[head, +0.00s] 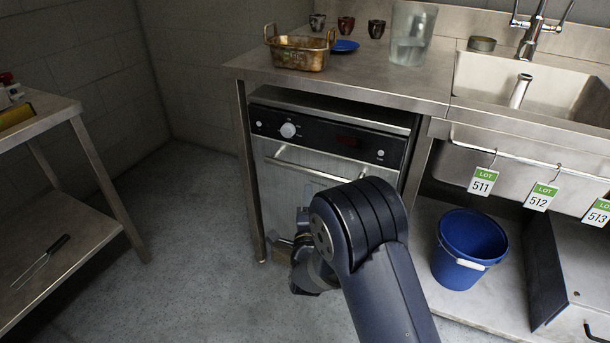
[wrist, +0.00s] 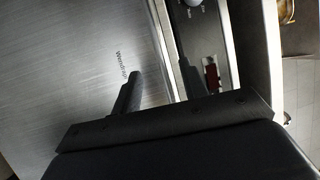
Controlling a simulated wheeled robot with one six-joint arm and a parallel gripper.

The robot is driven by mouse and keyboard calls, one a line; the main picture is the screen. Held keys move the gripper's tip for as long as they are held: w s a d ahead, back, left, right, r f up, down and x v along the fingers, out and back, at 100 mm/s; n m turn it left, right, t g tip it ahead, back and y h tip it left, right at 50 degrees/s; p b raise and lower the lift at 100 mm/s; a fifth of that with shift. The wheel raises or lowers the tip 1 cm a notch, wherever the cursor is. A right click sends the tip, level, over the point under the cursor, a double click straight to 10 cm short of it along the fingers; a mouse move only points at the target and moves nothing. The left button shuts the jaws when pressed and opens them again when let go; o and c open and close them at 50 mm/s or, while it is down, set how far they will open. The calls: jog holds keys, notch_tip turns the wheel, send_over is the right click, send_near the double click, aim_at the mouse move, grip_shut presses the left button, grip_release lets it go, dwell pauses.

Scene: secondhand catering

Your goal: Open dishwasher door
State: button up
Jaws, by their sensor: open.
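The dishwasher (head: 330,135) stands under the steel counter, with a black control panel, a white knob and a red display. Its steel door (head: 273,190) looks shut; in the wrist view the door's brushed face (wrist: 70,70) fills the left. The bar handle (head: 305,170) runs across the top of the door and shows in the wrist view as a bright strip (wrist: 163,45). My gripper (wrist: 162,72) is open, with one finger on each side of the handle strip in that picture. I cannot tell whether it touches. In the head view my arm hides much of my gripper and the lower door.
On the counter (head: 260,65) are a rusty pan (head: 300,55), several cups, a blue dish (head: 344,46) and a clear container (head: 408,35). A blue bucket (head: 465,250) stands on the lower shelf at right. A steel table (head: 40,120) stands at left, with clear floor between.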

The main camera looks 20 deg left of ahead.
aim_at(310, 172)
jog(key=b+x, duration=0.1)
jog(key=x, duration=0.9)
grip_shut()
dwell(0.4)
